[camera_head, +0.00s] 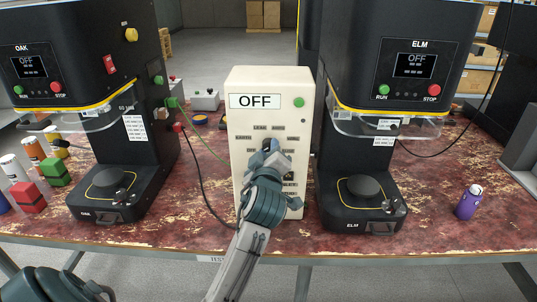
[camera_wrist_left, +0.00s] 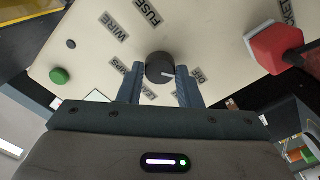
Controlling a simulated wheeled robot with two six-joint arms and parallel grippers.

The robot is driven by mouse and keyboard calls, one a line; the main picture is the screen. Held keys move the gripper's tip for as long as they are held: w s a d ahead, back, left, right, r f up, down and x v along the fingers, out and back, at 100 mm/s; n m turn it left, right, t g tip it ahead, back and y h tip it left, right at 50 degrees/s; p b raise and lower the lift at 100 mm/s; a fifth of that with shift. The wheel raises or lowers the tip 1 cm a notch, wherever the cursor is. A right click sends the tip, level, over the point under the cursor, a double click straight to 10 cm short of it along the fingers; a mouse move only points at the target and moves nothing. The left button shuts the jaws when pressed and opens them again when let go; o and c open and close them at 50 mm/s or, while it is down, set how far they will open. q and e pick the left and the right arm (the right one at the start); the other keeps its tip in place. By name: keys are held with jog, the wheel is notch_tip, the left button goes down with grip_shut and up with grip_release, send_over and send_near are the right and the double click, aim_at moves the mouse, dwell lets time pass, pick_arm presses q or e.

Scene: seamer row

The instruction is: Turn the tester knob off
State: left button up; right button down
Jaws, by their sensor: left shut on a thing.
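The tester (camera_head: 268,84) is a cream upright box between the two black machines, with a display reading OFF (camera_head: 255,101) and a green button (camera_head: 299,102). My left gripper (camera_head: 272,148) is at the front of the tester, covering most of the knob in the head view. In the left wrist view the black round knob (camera_wrist_left: 159,68), with a white pointer line towards the right, sits between the two fingers of my left gripper (camera_wrist_left: 160,85), which is shut on it. Labels ring the knob, WIRE and FUSE among them. My right gripper is out of view.
The OAK machine (camera_head: 119,150) stands left and the ELM machine (camera_head: 337,140) close right of the tester. A black cable (camera_head: 200,190) and a green one run on the left. A purple bottle (camera_head: 467,203) and red and green blocks (camera_head: 28,198) stand on the worn table.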

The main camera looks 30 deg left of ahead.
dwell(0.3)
pick_arm(q)
jog(key=o, duration=1)
jog(key=shift+c, duration=0.2)
